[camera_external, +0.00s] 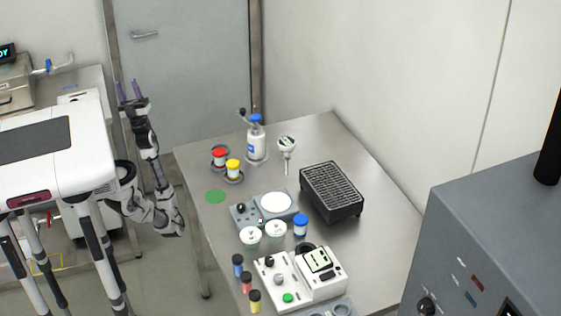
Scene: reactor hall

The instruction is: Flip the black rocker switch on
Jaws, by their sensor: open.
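I cannot make out a black rocker switch for certain. The grey cabinet (445,235) at the right carries a black round knob (426,306) and small dark red and blue parts on its face, which is cut off by the frame's lower edge. A white bench device (265,272) on the table has a black knob on its top. A grey stirrer-like device (245,214) with a white round plate has small dark controls. My gripper (128,88) is open and empty, its fingers pointing up, in front of the grey door and left of the table, far from the devices and cabinet.
The steel table (335,135) holds a black grated box (332,192), a blue-capped bottle (256,140), red and yellow capped containers, white-lidded jars and several small vials. Its far end is bare. A wall runs along its right. Another bench (85,75) stands at the left.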

